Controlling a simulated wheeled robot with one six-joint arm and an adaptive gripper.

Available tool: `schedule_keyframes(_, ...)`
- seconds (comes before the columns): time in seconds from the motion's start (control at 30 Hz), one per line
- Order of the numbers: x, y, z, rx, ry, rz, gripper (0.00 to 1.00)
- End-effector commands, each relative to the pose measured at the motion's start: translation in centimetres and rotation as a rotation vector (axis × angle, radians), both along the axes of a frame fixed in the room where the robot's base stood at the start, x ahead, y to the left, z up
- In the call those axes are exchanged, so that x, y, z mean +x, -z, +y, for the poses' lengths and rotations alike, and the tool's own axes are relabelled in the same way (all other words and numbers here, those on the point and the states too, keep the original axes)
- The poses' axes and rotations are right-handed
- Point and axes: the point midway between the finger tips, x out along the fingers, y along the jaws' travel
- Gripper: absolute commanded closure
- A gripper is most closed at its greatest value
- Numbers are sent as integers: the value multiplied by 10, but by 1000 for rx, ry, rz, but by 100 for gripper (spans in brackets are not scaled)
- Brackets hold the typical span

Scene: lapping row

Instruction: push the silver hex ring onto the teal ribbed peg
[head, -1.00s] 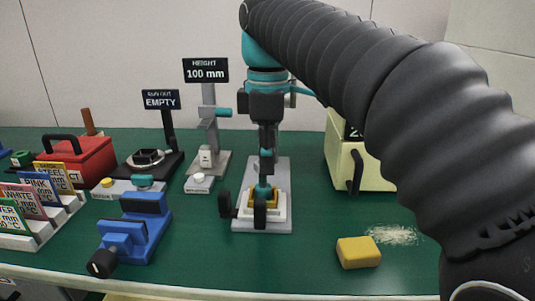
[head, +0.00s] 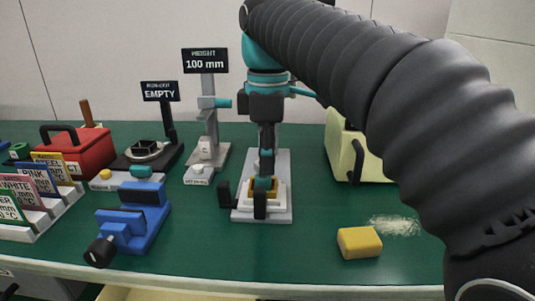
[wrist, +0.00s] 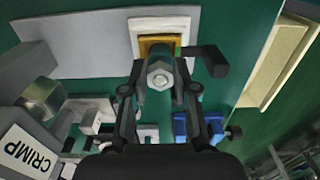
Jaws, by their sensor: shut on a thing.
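The silver hex ring (wrist: 160,73) shows in the wrist view between the fingertips of my gripper (wrist: 160,82), which is shut on it. Its flat face is toward the camera. In the head view my gripper (head: 265,150) points down over a light fixture with a yellow square seat (head: 251,188). A teal part (head: 263,183), which looks like the teal ribbed peg, stands at this seat. I cannot tell whether ring and peg touch.
A black handle (wrist: 209,60) stands beside the seat. A blue vise (head: 134,218) is at left, and a height gauge (head: 208,130) stands behind. A cream box (head: 352,150) is at right, with a yellow block (head: 359,242) in front.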

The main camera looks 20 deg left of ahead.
Motion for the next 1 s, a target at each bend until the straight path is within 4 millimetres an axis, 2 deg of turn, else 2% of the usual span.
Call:
schedule_keyframes(0.53, 0, 12, 0, 0, 0, 1, 90)
schedule_keyframes(0.57, 0, 11, 0, 0, 0, 0, 64)
schedule_keyframes(0.63, 0, 11, 0, 0, 0, 0, 47)
schedule_keyframes(0.67, 0, 11, 0, 0, 0, 0, 43)
schedule_keyframes(1.0, 0, 9, 0, 0, 0, 0, 43)
